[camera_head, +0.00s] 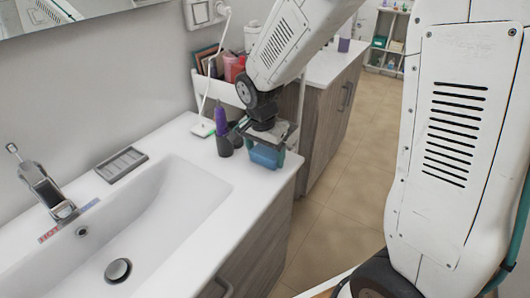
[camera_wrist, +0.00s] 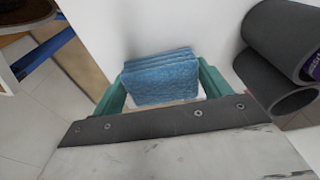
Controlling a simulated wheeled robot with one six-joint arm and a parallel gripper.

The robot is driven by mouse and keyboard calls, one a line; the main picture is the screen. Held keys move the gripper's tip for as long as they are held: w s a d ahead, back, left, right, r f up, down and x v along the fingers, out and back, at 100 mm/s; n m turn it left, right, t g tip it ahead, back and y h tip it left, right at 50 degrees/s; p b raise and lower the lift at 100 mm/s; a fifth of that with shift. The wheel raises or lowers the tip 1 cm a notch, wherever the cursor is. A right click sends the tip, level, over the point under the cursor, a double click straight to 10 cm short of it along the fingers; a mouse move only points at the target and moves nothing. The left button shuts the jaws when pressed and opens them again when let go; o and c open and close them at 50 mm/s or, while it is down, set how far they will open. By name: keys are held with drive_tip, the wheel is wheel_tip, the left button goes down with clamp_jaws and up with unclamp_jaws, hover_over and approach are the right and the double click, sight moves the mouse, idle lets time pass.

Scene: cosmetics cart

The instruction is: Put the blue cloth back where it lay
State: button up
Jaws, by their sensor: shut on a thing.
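The blue cloth (camera_head: 265,156) is folded in layers and held between the fingers of my gripper (camera_head: 267,148), at the right end of the white sink counter. In the wrist view the cloth (camera_wrist: 160,80) fills the space between the two green fingertips of my gripper (camera_wrist: 160,88), which are shut on its sides. A white surface lies below and beyond it. I cannot tell whether the cloth touches the counter. The arm hides part of the area behind the gripper.
Dark cups (camera_head: 224,144), one with a purple item, stand close left of my gripper; grey cylinders (camera_wrist: 278,45) are near it in the wrist view. A sink basin (camera_head: 150,215), grey soap tray (camera_head: 122,164) and faucet (camera_head: 45,187) are left. Floor (camera_head: 330,230) lies beyond the counter edge.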

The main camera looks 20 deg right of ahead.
sight(262, 156)
drive_tip(key=o, duration=0.9)
drive_tip(key=shift+f, duration=0.1)
wheel_tip(262, 156, up, 11)
drive_tip(key=a, duration=0.1)
drive_tip(key=s+d+r+n, duration=0.1)
drive_tip(key=s+n, duration=0.2)
drive_tip(key=s, duration=0.5)
drive_tip(key=s+d+r+n, duration=0.2)
drive_tip(key=s+n, duration=0.2)
drive_tip(key=s, duration=0.4)
drive_tip(key=s+d+r+n+y, duration=0.1)
drive_tip(key=s+n, duration=0.3)
drive_tip(key=s, duration=0.4)
drive_tip(key=shift+s+d+r, duration=0.35)
drive_tip(key=shift+d+r, duration=0.05)
drive_tip(key=shift+r, duration=0.25)
